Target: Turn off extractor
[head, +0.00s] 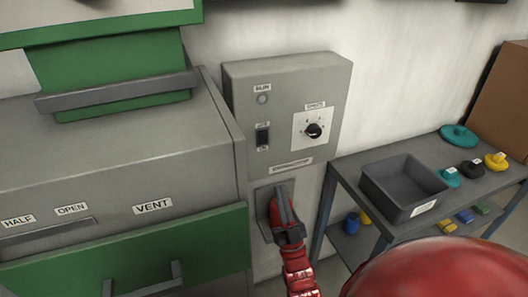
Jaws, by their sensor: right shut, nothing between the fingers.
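I cannot tell which way the switch is set. My right gripper (281,203) is shut and empty, below the box's label strip. It is in front of a grey recessed plate (263,194) and hides most of it; I cannot tell whether they touch. My left gripper is out of view.
A grey cabinet with a green drawer (140,255) and a VENT label stands on the left. A grey table (345,175) on the right holds an open dark bin (405,190) and several coloured knob-like pieces. A brown box (502,95) stands behind.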

